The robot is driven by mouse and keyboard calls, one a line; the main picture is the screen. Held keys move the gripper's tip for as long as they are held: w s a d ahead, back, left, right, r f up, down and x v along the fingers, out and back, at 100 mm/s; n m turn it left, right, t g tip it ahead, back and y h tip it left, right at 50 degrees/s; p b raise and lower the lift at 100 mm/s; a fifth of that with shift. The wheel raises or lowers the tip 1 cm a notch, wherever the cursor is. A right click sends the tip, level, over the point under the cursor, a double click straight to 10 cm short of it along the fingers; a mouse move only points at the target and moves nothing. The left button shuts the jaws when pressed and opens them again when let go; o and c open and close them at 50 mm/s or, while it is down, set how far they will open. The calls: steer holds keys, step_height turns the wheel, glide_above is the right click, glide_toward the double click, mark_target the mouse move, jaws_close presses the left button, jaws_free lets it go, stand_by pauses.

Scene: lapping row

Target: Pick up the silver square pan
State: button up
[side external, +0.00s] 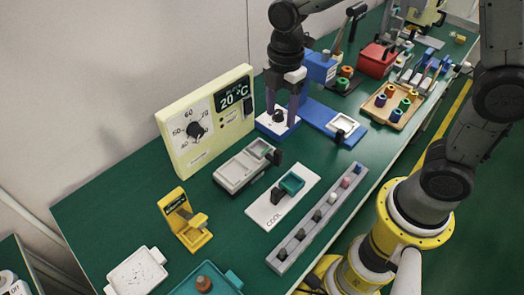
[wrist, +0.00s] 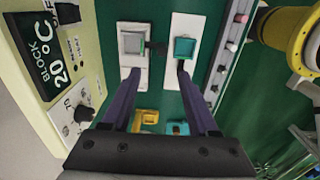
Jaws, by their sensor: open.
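The silver square pan (wrist: 132,42) sits at one end of a pale grey plate, its dark handle (wrist: 157,47) pointing right in the wrist view. In the side external view the pan (side external: 259,149) is at the right end of the grey block, with the black handle toward the front. My gripper (side external: 279,118) is open and points down, to the right of the pan in that view. In the wrist view the gripper's two purple fingers (wrist: 158,76) are apart with nothing between them. I cannot tell the height of the fingertips above the table.
A teal pan (side external: 291,184) with a dark handle rests on a white COOL plate (side external: 267,211) beside the block. A cream dial panel (side external: 205,122) stands behind. A grey strip (side external: 315,226) with several small pegs lies in front. A yellow stand (side external: 185,222) is at left.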

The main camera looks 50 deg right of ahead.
mark_target(278, 150)
step_height(278, 150, down, 9)
steer(key=shift+s+a+r, duration=0.1)
steer(key=shift+s+a, duration=0.05)
steer(key=shift+f, duration=2.85)
steer(key=shift+c, duration=0.2)
jaws_close()
